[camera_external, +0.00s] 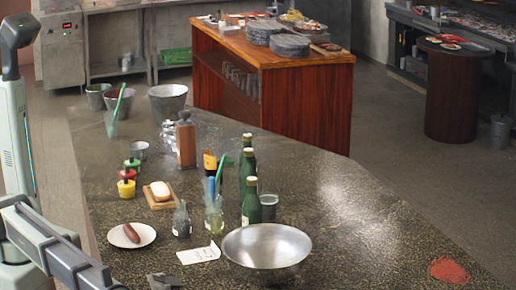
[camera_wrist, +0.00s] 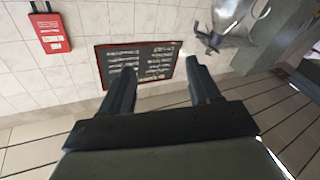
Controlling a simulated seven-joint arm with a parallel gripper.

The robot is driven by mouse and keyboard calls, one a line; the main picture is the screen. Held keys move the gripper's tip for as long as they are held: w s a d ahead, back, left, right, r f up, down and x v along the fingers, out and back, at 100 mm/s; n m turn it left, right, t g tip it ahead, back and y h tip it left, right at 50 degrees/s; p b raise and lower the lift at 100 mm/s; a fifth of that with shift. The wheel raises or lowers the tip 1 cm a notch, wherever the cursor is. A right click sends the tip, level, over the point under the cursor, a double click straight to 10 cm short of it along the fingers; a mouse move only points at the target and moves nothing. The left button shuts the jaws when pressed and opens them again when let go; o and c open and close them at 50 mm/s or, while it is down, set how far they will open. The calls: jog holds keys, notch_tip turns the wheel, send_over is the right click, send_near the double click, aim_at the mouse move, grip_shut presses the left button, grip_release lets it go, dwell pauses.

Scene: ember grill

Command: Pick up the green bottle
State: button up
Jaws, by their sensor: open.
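The nearer green bottle (camera_external: 251,205) has a pale cap and stands just behind the metal bowl. The other green bottle (camera_external: 248,165) stands right behind it, partly hidden. A dark bottle with a yellow label (camera_external: 210,162) stands to their left. My gripper (camera_wrist: 161,65) is open and empty in the wrist view, pointed at a tiled wall, with no bottle between or near its fingers. My arm reaches in at the lower left of the external view, away from the bottles.
A wide metal bowl (camera_external: 267,250) sits in front of the bottles, a grey cup (camera_external: 268,206) to their right. Jars, glasses and a plate (camera_external: 131,236) crowd the left. The counter's right side is mostly clear, with a red patch (camera_external: 449,270). A chalkboard (camera_wrist: 135,65) hangs on the wall.

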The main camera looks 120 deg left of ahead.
jog(key=a+r+g, duration=0.2)
jog(key=a, duration=1.6)
notch_tip(320, 180, up, 4)
jog(key=t+y, duration=0.2)
jog(key=y, duration=0.3)
send_over(258, 199)
jog(key=s, duration=0.5)
jog(key=shift+f, duration=3.3)
jog(key=shift+m, duration=0.4)
jog(key=shift+w, duration=2.55)
grip_shut()
